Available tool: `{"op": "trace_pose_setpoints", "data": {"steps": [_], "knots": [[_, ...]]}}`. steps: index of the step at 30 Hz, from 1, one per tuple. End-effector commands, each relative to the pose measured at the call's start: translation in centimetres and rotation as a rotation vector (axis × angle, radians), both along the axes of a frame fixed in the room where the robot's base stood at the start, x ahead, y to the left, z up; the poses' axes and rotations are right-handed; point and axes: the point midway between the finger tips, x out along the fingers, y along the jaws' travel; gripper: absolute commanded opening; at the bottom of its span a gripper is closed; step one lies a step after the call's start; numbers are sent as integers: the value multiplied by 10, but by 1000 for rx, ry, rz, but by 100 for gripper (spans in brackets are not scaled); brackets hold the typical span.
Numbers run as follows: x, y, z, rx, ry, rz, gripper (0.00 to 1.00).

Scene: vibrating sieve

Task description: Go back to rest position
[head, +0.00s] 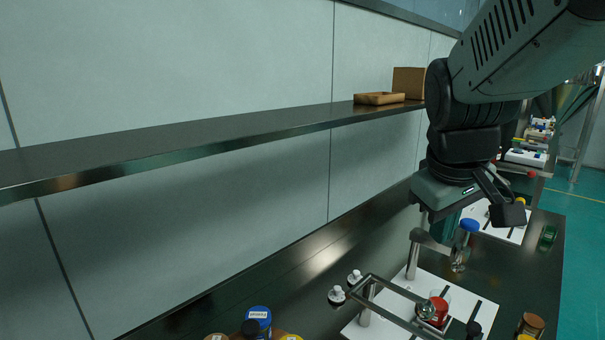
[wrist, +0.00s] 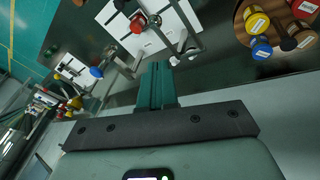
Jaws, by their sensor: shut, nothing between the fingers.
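My gripper (head: 442,236) hangs from my arm at the right of the head view, pointing down above the dark bench. Its teal fingers are together and empty. They also show in the wrist view (wrist: 158,68), pressed side by side with nothing between them. In the head view the fingers are partly hidden behind the wrist housing and overlap the metal stand with the blue-capped part (head: 470,226). I cannot tell the exact gap between fingers and stand.
A metal frame (head: 385,290) with a red-based device (head: 434,312) stands on a white board. Labelled jars sit on a round wooden tray (wrist: 243,30). A dark shelf (head: 220,138) runs along the wall, with a wooden box (head: 378,99). The air around my gripper looks free.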

Motion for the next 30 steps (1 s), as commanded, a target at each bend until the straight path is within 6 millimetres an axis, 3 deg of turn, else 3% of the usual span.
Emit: {"op": "trace_pose_setpoints", "data": {"steps": [6,13,18,24,30], "knots": [[50,-49,-51,-38,139,103,0],[85,-104,-122,-22,254,223,0],[97,-143,-184,21,315,313,0],[99,-177,-247,77,348,393,0],[97,-192,-278,107,354,432,0]]}}
